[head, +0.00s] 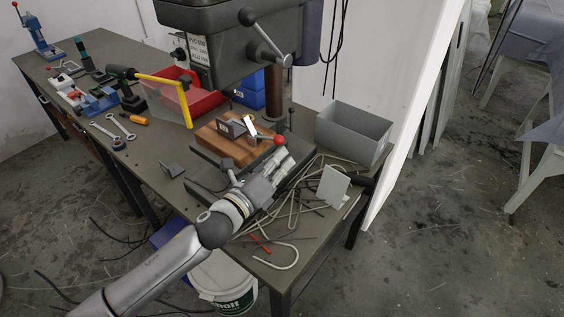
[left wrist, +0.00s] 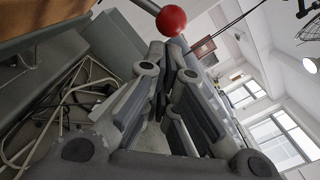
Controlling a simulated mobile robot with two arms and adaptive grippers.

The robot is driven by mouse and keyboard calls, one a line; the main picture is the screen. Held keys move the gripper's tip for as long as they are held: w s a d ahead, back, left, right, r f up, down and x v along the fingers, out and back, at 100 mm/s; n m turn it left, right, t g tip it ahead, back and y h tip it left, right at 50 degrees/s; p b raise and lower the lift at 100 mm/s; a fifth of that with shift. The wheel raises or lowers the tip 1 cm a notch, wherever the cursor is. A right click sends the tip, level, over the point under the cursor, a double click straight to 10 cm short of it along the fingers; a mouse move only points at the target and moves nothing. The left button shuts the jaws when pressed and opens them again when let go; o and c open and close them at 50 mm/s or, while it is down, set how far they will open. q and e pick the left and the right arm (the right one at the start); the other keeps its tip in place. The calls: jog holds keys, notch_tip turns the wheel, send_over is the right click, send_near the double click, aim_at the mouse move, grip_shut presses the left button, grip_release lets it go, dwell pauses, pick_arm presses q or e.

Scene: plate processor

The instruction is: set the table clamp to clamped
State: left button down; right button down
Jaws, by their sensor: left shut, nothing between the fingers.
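The table clamp (head: 249,127) sits on the wooden block on the drill press table, with a lever that ends in a red ball knob (head: 278,140). In the left wrist view the red knob (left wrist: 171,20) is large, just past the fingertips, on a grey rod. My left gripper (head: 285,157) is at the right front of the block, close to the knob. Its fingers (left wrist: 172,52) are closed together with nothing between them. I cannot tell whether they touch the knob. My right gripper is not in view.
The drill press head (head: 235,35) hangs above the wooden block (head: 215,142). An open grey bin (head: 353,135) stands to the right. Bent metal rods (head: 300,205) and a grey plate (head: 333,186) lie at the table's right front. Tools and a red tray (head: 195,95) are on the left.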

pick_arm(q)
jog(key=shift+r+n+p, duration=0.4)
jog(key=shift+p, duration=0.15)
jog(key=shift+r, duration=0.15)
jog(key=w+a+r+n+p, duration=0.3)
jog(key=a+r+n+p, duration=0.1)
jog(key=r+n+p, duration=0.4)
jog(key=shift+a+r+n+p, duration=0.25)
jog(key=shift+n+p, duration=0.95)
jog(key=shift+p, duration=0.6)
jog(key=shift+w, duration=0.1)
jog(key=shift+r, duration=0.1)
